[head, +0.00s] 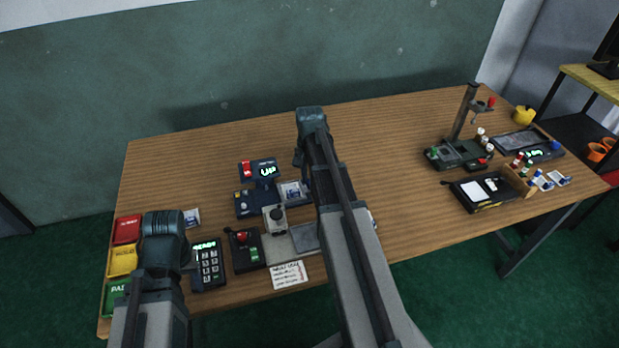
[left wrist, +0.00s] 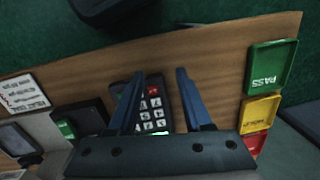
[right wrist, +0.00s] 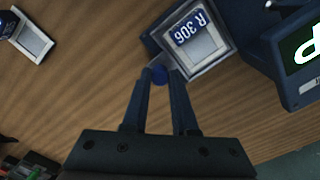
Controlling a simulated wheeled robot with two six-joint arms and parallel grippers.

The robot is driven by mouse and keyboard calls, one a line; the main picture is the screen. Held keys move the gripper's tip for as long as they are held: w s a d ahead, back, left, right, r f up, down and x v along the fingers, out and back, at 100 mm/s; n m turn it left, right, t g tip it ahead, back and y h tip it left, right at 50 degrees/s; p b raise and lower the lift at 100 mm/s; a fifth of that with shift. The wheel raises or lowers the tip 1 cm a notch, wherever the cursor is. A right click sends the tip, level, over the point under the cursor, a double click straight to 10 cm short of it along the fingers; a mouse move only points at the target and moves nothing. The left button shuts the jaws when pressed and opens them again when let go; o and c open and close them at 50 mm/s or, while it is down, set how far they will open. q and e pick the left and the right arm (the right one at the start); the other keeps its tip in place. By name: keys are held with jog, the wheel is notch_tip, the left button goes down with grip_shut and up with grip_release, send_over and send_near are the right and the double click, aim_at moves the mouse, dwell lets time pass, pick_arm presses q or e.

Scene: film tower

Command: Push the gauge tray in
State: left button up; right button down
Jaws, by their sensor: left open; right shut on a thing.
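The gauge is a dark blue unit with a lit display (head: 265,171) at the left-middle of the table; the display also shows at the right edge of the right wrist view (right wrist: 306,50). The gauge tray (right wrist: 152,39) is dark blue and carries a light square piece labelled R 306 (right wrist: 190,28). My right gripper (right wrist: 160,74) is shut on a small blue knob at the tray's edge. In the head view my right arm partly hides the tray's right side. My left gripper (left wrist: 160,72) is open and empty above a keypad (left wrist: 152,108).
Red, yellow and green bins (head: 122,260) stand at the left edge. A box with a red knob (head: 244,249) and a paper card (head: 288,275) lie near the front edge. A stand (head: 461,150) and dark trays occupy the right. The table's middle is mostly clear.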

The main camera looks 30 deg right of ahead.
aim_at(297, 181)
dwell(0.5)
jog(key=a, duration=0.2)
jog(key=w+a, duration=0.1)
jog(key=a, duration=0.1)
jog(key=c, duration=0.7)
grip_release()
jog(key=shift+d, duration=0.1)
pick_arm(q)
jog(key=shift+r, duration=0.15)
pick_arm(e)
jog(key=shift+r, duration=0.15)
pick_arm(q)
notch_tip(297, 181, up, 14)
jog(key=p, duration=1.3)
jog(key=shift+f+p, duration=0.2)
jog(key=shift+p, duration=0.2)
pick_arm(e)
notch_tip(297, 181, up, 14)
jog(key=shift+f, duration=0.2)
pick_arm(q)
jog(key=shift+f, duration=0.1)
